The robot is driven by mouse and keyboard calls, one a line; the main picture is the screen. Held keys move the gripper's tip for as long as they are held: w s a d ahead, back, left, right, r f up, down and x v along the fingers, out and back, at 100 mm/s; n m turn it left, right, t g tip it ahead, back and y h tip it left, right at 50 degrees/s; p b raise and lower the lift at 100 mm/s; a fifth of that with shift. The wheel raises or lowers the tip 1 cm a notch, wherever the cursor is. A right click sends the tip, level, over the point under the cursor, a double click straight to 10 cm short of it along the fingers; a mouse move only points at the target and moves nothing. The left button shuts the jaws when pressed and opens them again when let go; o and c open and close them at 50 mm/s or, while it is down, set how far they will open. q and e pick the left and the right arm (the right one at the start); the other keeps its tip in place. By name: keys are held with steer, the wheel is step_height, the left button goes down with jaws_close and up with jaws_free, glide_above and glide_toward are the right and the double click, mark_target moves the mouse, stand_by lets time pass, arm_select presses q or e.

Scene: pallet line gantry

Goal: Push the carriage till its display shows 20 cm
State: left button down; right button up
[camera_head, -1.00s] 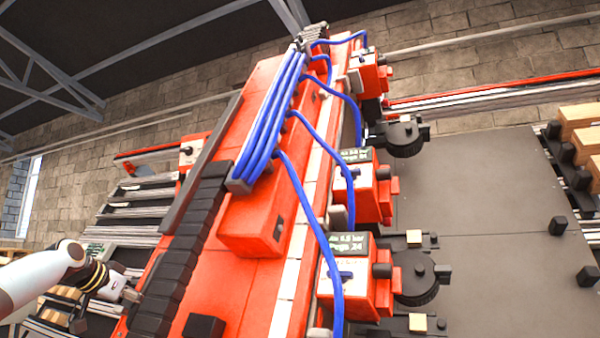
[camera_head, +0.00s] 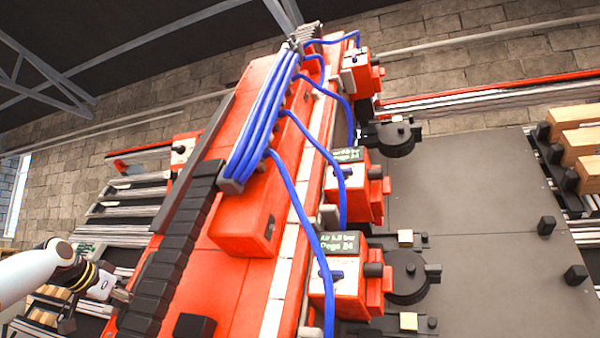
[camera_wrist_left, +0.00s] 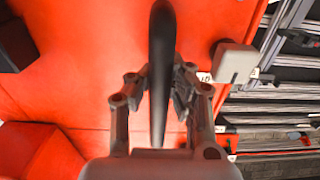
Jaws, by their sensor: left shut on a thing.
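My left gripper (camera_head: 118,293) is at the left edge of a large red gantry beam (camera_head: 245,290) in the head view. In the left wrist view the left gripper (camera_wrist_left: 160,90) is shut around a long dark bar (camera_wrist_left: 160,40) that stands in front of a red surface (camera_wrist_left: 85,60). A green display (camera_head: 88,247) is partly hidden behind my left arm, and I cannot read it. Red units (camera_head: 345,290) on the beam's right side carry small displays; the nearest display (camera_head: 336,243) seems to read air pressure and "Pegs 24". I cannot tell which part is the carriage. My right gripper is not in view.
Blue hoses (camera_head: 262,125) loop from the beam to the red units. A black segmented chain (camera_head: 175,250) runs along the beam's left. A grey panel (camera_head: 480,200) with black knobs lies at right, beside wooden blocks (camera_head: 578,145). A white block (camera_wrist_left: 235,62) is right of the bar.

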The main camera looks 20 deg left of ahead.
arm_select(q)
steer(key=shift+a+r+b, duration=0.2)
steer(key=shift+a+b, duration=0.4)
steer(key=shift+a, duration=0.4)
steer(key=shift+a+f, duration=0.2)
steer(key=shift+a, duration=0.05)
steer(key=shift+d+f, duration=0.15)
steer(key=c, duration=1.7)
jaws_free()
steer(key=o, duration=0.5)
steer(key=shift+s+d+r, duration=0.15)
steer(key=shift+s+r, duration=0.2)
steer(key=shift+s, duration=0.1)
steer(key=shift+c, duration=0.2)
steer(key=shift+o, duration=1)
steer(key=shift+w, duration=0.1)
steer(key=o, duration=0.3)
steer(key=shift+w+f, duration=0.2)
